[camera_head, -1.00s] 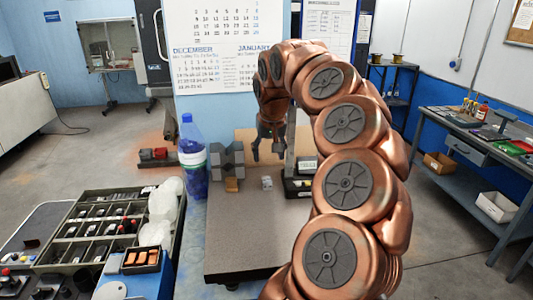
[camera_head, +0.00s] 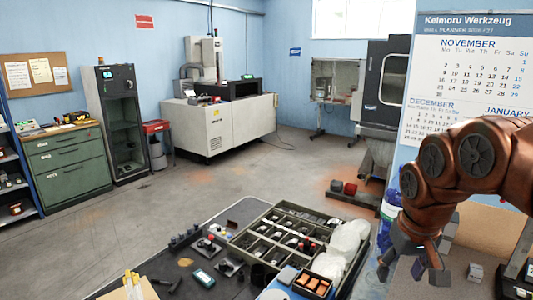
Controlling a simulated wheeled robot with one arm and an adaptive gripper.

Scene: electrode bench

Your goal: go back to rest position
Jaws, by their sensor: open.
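My gripper (camera_head: 413,272) hangs at the end of my copper-coloured arm at the right side of the view. Its two dark fingers are spread apart, with nothing seen between them. It is in front of the grey bench plate, close to the blue bottle (camera_head: 386,222), which is partly hidden behind it. Part of my arm runs out of the picture at the right edge.
A calendar (camera_head: 460,75) hangs behind my arm. Open floor lies at the left, before a green cabinet (camera_head: 66,165).

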